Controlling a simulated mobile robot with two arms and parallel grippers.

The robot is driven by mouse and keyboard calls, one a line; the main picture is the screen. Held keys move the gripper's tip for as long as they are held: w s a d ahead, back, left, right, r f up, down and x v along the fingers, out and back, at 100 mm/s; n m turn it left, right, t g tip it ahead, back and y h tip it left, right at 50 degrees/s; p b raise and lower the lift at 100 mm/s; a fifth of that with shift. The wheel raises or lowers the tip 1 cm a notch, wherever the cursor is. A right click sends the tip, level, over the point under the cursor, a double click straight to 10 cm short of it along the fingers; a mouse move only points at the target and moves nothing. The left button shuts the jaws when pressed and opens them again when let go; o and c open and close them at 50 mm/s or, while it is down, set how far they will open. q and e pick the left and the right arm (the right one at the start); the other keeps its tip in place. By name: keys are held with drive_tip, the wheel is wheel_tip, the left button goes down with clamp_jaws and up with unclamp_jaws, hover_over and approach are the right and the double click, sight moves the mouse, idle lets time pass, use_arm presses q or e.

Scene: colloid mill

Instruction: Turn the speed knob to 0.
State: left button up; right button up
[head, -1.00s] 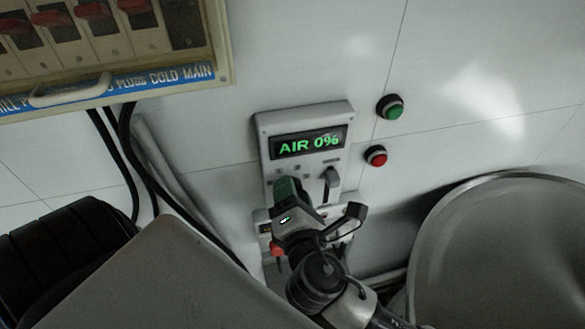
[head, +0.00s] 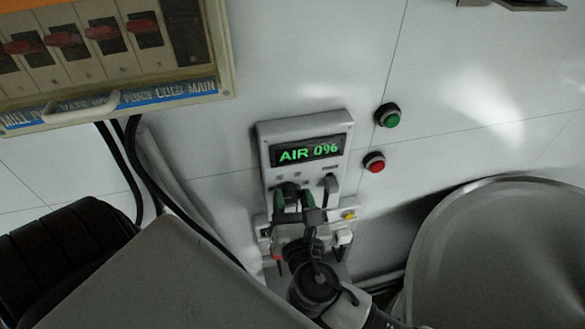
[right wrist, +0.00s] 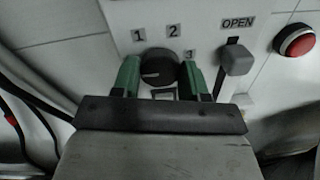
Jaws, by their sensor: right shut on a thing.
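The speed knob (right wrist: 158,67) is black and round, on a pale panel with the labels 1, 2 and 3 around it. A faint light mark shows on its left part; I cannot tell exactly which label it faces. My right gripper (head: 293,199) is at the panel, below the display (head: 308,151). In the right wrist view its two green fingers stand on either side of the knob, shut on it. In the head view the gripper hides most of the knob. My left gripper is not in view.
A grey lever (right wrist: 236,58) under the word OPEN is close to the right of the knob. A green button (head: 388,115) and a red button (head: 374,162) are on the wall to the right. A breaker box (head: 120,87) hangs upper left, and a large metal vessel (head: 500,250) is lower right.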

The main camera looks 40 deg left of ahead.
drive_tip(key=shift+f+n, duration=0.15)
drive_tip(key=shift+n, duration=0.25)
drive_tip(key=o, duration=0.9)
drive_tip(key=shift+s+d, duration=0.1)
drive_tip(key=v, duration=1)
drive_tip(key=shift+s+d, duration=0.2)
